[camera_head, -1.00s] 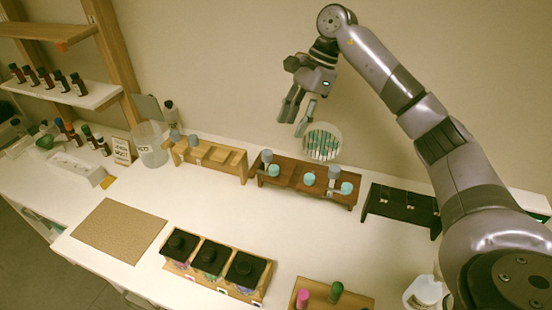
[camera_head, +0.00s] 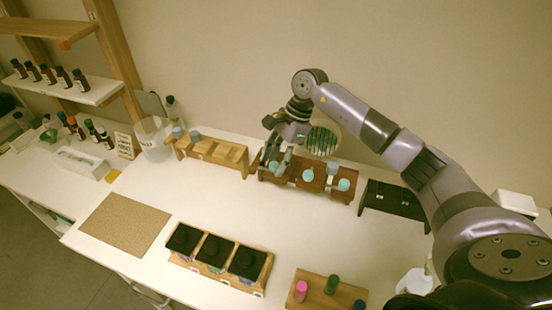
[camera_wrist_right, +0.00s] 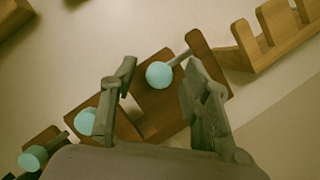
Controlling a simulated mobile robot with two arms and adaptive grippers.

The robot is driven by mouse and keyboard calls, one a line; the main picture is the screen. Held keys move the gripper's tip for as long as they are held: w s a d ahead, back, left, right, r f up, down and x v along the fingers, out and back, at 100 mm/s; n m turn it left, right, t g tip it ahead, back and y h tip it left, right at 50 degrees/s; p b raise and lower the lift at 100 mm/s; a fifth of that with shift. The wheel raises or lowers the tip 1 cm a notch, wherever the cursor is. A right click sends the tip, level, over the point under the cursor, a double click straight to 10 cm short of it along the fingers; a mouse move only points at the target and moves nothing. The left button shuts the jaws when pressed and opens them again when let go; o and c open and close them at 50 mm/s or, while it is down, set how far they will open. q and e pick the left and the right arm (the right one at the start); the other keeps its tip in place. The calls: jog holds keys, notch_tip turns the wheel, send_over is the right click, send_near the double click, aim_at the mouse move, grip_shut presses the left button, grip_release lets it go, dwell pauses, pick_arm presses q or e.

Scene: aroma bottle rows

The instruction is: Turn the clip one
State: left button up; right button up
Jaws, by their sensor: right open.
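The brown wooden rack (camera_head: 322,188) stands near the back of the table. It carries teal round pieces: one in the middle (camera_head: 308,174), one at the right (camera_head: 343,185), and one at the left end, which is partly covered by my right gripper (camera_head: 278,160). I cannot tell which part is the clip. In the wrist view the left-end teal piece (camera_wrist_right: 159,75), with a grey stem behind it, shows between the two open fingers of my right gripper (camera_wrist_right: 157,68). The gripper is empty; contact cannot be told. My left gripper is not in view.
A light wooden rack (camera_head: 232,158) stands left of the brown one, a black rack (camera_head: 395,200) right of it. Black-lidded boxes (camera_head: 214,250) and a small tray with coloured caps (camera_head: 318,285) are at the front. A round grid (camera_head: 322,138) is behind. The middle table is clear.

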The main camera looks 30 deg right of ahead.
jog(key=shift+c, duration=0.4)
grip_shut()
